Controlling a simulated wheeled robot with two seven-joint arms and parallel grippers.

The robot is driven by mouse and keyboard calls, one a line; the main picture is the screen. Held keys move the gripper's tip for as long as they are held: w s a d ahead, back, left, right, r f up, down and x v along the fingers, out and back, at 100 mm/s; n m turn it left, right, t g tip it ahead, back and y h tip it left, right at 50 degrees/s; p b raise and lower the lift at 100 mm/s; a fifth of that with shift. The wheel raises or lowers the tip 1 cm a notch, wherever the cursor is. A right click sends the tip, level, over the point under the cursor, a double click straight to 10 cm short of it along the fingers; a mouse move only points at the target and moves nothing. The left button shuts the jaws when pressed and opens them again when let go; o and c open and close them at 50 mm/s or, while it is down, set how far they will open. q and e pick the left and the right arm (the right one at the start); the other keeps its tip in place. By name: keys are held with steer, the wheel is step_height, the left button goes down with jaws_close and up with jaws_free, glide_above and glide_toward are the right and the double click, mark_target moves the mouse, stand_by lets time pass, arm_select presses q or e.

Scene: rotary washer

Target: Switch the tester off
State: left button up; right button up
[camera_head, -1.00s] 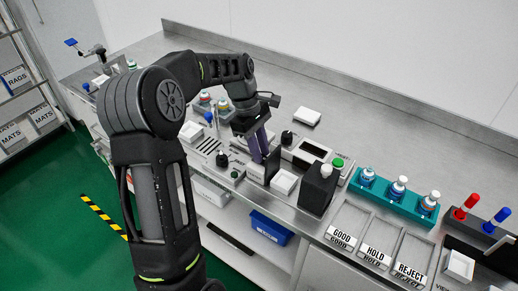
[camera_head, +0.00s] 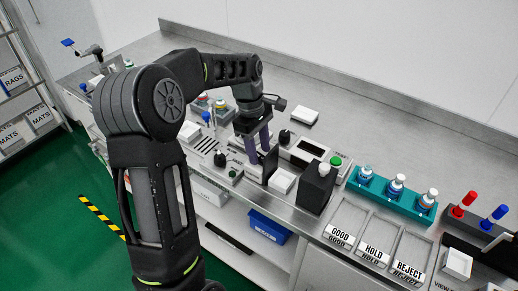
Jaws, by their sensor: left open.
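A grey bench unit with a dark display (camera_head: 309,150), a green round button (camera_head: 336,160) and a black knob (camera_head: 284,136) stands mid-bench; it looks like the tester, but its labels are too small to read. My left gripper (camera_head: 259,151) points down just left of this unit, with its two purple-grey fingers apart and nothing seen between them. Its fingertips are close to a small upright grey plate (camera_head: 270,160); contact cannot be told. My left arm hides part of the bench behind it. My right gripper is not in view.
A black block (camera_head: 317,188) with a white knob stands in front of the display. A white box (camera_head: 282,181) is beside it. A teal rack (camera_head: 390,193) of bottles and trays marked GOOD, HOLD and REJECT (camera_head: 408,270) are to the right. The back bench is mostly clear.

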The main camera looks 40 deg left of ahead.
arm_select(q)
steer(key=shift+a+r+b, duration=0.1)
steer(key=shift+a+r, duration=0.1)
steer(key=shift+r, duration=1.1)
steer(key=shift+a+r+b, duration=0.15)
steer(key=shift+a+r, duration=0.1)
steer(key=shift+r, duration=1)
steer(key=shift+a+r+b, duration=0.1)
steer(key=shift+a+r, duration=0.1)
steer(key=shift+r, duration=1.1)
